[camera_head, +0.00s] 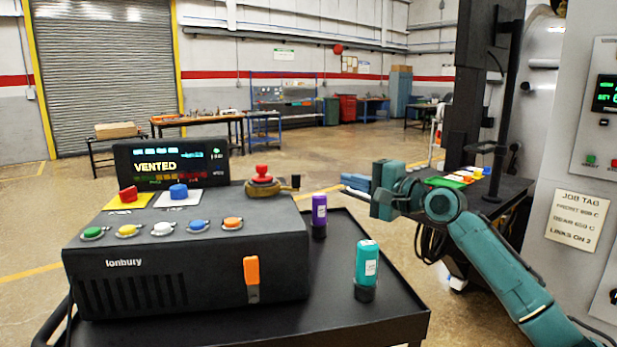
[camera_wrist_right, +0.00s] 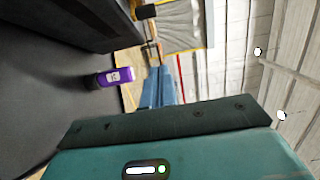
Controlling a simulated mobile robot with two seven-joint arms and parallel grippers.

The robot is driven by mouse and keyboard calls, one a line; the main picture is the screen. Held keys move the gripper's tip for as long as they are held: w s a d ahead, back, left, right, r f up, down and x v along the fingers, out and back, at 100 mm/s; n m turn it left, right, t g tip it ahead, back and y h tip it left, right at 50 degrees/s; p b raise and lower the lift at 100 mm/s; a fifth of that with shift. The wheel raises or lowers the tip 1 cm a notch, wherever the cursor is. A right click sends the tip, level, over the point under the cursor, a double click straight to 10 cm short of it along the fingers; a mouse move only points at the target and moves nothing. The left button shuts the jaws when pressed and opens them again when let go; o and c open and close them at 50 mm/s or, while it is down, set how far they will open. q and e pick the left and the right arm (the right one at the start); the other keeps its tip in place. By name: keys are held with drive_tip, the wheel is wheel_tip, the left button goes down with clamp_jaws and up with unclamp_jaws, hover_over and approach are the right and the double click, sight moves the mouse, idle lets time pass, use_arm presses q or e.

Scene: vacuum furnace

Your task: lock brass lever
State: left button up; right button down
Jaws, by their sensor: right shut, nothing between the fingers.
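The brass lever (camera_head: 284,186) sits at the right rear corner of the dark control console's top, under a red knob (camera_head: 262,171). It points right and ends in a dark grip at the console's edge. My right gripper (camera_head: 347,186) is to the right of the lever, apart from it, at about the same height in the picture. Its blue fingers are shut and empty; they also show in the right wrist view (camera_wrist_right: 158,88). I cannot surely make out the lever in the right wrist view. My left gripper is in neither view.
The console (camera_head: 190,255) stands on a black cart (camera_head: 340,325). A purple bottle (camera_head: 319,214) and a teal bottle (camera_head: 367,262) stand to its right. A display (camera_head: 170,163) reading VENTED is behind. A furnace panel (camera_head: 590,150) rises at far right.

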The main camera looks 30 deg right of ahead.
drive_tip(key=shift+w, duration=0.15)
use_arm(q)
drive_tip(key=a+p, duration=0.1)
drive_tip(key=p, duration=0.1)
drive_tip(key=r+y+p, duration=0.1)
drive_tip(key=p, duration=0.1)
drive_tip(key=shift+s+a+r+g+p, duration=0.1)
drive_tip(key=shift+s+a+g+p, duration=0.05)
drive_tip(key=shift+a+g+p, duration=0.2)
use_arm(e)
drive_tip(key=w+a, duration=0.5)
drive_tip(key=w, duration=0.2)
drive_tip(key=shift+w+a, duration=0.2)
drive_tip(key=shift+a, duration=0.2)
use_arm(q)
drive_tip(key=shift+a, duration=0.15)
use_arm(e)
drive_tip(key=shift+f, duration=0.1)
